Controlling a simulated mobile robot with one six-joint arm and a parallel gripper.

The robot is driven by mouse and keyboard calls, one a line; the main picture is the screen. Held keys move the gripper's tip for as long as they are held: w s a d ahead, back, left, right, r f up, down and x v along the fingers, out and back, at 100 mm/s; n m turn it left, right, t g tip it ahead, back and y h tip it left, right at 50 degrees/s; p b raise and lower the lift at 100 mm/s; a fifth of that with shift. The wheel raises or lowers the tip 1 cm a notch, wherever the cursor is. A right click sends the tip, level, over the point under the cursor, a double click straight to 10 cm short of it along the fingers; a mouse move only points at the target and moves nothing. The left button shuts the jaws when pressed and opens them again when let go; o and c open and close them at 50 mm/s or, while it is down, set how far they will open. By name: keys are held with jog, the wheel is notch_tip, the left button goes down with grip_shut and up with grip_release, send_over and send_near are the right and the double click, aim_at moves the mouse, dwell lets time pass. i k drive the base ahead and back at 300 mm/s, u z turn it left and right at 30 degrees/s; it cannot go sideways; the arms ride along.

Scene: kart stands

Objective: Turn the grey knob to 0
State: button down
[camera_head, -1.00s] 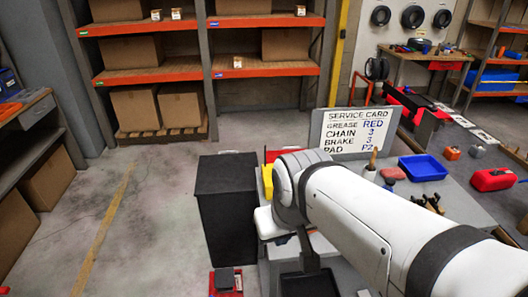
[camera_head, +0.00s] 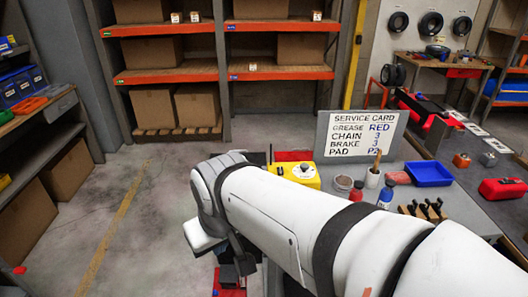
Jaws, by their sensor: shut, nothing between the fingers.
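A yellow box (camera_head: 310,181) sits at the left end of the grey bench, just past my arm. A small round grey-white knob (camera_head: 305,168) is on its top. The knob's markings and setting are too small to read. My white arm crosses the lower middle and covers the near side of the box. My dark gripper (camera_head: 245,264) points down at the arm's far left end, below and left of the box and apart from it. It looks shut and empty. Its fingertips are hard to make out.
A brush cup (camera_head: 373,177), bottles (camera_head: 385,194), a blue tray (camera_head: 428,173) and a red case (camera_head: 502,188) are to the right. A red tray (camera_head: 229,292) is low near the gripper. Open floor lies left.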

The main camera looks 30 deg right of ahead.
aim_at(305, 167)
jog(key=u, duration=0.15)
jog(key=k, duration=0.7)
jog(key=z, duration=1.1)
jog(key=i, duration=1)
jog(key=z, duration=0.1)
